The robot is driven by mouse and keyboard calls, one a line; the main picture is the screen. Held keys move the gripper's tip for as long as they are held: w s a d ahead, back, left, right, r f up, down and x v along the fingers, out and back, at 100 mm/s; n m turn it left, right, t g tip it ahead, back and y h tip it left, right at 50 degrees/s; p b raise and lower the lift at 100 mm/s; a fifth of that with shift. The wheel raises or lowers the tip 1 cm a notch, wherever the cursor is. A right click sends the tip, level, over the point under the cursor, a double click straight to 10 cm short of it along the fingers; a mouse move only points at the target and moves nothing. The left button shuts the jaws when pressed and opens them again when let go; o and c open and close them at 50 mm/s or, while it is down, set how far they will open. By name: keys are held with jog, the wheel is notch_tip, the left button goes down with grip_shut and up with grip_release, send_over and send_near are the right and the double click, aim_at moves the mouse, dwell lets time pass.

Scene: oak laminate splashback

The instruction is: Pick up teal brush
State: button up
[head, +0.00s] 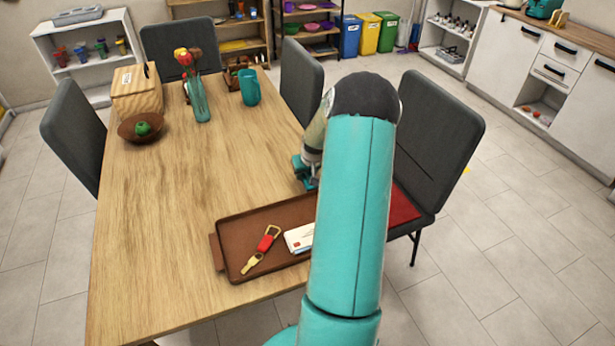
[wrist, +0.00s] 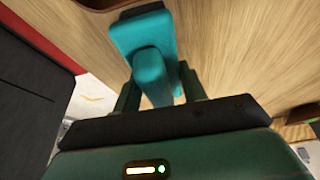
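The teal brush (wrist: 143,35) shows in the wrist view as a flat block with a rounded handle pointing toward the camera. Its handle lies between the two dark green fingers of my gripper (wrist: 162,92). The fingers stand close on either side of the handle; whether both press on it I cannot tell. In the head view, a small teal shape at my gripper (head: 306,172) shows at the table's right edge, beside the tray. My arm partly covers that spot, and brush and gripper are hard to separate there.
A brown tray (head: 232,225) holds a red-and-brass keyring (head: 264,245) and white envelopes (head: 299,238), partly behind my arm. Dark chairs (head: 440,130) flank the wooden table (head: 160,220). A flower vase (head: 198,100), teal cup (head: 249,88), wooden box (head: 136,98) and bowl (head: 127,130) stand farther back.

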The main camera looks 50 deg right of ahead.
jog(key=shift+c, duration=1)
jog(key=shift+r, duration=0.55)
notch_tip(320, 180, up, 2)
jog(key=shift+r, duration=0.2)
jog(key=s+a+r, duration=0.9)
jog(key=a+r, duration=0.1)
jog(key=shift+a, duration=0.4)
